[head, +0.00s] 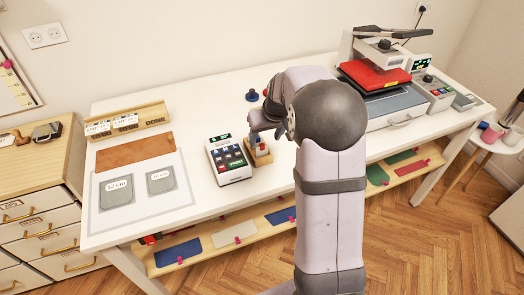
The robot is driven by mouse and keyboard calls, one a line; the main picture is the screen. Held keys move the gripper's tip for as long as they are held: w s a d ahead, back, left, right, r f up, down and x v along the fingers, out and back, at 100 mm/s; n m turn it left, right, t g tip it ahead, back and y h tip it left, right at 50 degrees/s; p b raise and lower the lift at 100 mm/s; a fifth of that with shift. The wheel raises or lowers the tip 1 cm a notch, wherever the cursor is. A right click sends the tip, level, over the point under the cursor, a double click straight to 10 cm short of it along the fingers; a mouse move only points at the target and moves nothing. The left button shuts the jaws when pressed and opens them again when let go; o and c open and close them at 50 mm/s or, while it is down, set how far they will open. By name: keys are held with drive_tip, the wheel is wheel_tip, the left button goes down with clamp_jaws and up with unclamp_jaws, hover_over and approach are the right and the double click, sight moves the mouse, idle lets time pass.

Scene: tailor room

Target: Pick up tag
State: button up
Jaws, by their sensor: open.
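No single thing can be told for certain as the tag. Small white cards with print (112,125) stand in a wooden rack (154,115) at the back left of the white table (180,219). A white label device (229,160) with dark keys and a green key stands mid-table. Just right of it is a small wooden block or stand (259,154) with a light and red piece on it. My gripper (262,138) is open, low over this stand, with its fingers partly hidden by my arm. I cannot tell whether it touches anything.
A clear mat (137,217) with two grey squares and a brown board (134,151) lie at the left. A red heat press (374,76) stands at the back right. A blue knob-like thing (252,96) sits behind my gripper.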

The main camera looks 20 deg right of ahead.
sight(263, 145)
drive_tip(key=shift+w, duration=0.1)
drive_tip(key=shift+p+x, duration=1.75)
drive_tip(key=shift+x, duration=1.9)
drive_tip(key=shift+c, duration=0.3)
drive_tip(key=c, duration=1)
